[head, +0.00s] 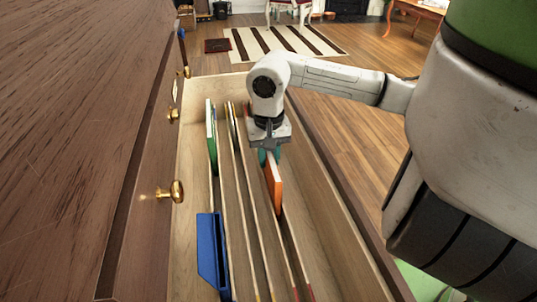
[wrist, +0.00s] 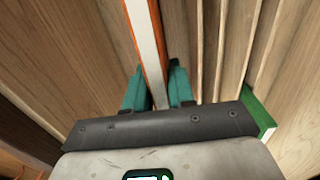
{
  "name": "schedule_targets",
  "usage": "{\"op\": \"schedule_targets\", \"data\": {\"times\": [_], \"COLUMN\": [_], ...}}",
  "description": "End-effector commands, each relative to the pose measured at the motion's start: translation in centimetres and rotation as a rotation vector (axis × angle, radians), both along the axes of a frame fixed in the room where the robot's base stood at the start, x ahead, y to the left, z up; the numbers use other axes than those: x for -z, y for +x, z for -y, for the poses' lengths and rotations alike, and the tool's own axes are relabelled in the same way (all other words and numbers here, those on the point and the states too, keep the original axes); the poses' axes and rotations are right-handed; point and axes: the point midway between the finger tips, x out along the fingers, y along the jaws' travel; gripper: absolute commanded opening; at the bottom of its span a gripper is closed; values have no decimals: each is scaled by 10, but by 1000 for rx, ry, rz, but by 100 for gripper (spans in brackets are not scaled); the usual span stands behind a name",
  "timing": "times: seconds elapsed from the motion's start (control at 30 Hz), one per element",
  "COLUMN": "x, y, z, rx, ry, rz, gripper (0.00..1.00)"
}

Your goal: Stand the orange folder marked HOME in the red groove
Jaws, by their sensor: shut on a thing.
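The orange folder (head: 273,185) is upright over the right-hand dividers of the open drawer, its pale edge facing up. My gripper (head: 268,154) is shut on it, with a teal finger on each side. In the wrist view the folder (wrist: 148,45) runs between the two fingertips (wrist: 155,88). No HOME marking is legible. Small red and orange marks (head: 310,292) show at the near ends of the right-hand dividers, likely by the red groove. I cannot tell whether the folder's lower edge is inside a groove.
The wooden drawer (head: 345,215) has several thin dividers. A green folder (head: 211,140) and a blue piece (head: 212,255) are on the left side; dark and yellow edges (head: 232,118) show between dividers. The drawer's right strip is empty. The cabinet front with brass knobs (head: 177,190) borders the left.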

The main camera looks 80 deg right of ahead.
Motion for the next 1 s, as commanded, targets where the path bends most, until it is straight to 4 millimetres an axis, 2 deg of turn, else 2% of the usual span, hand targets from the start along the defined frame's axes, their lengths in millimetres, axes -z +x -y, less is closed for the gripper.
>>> {"op": "schedule_targets", "data": {"times": [0.4, 0.43, 0.7, 1.0], "x": [4, 4, 4, 2], "y": [0, 0, 0, 0], "z": [0, 0, 0, 0], "rx": [0, 0, 0, 0], "ry": [0, 0, 0, 0], "rz": [0, 0, 0, -1], "gripper": [0, 26, 52, 53]}}
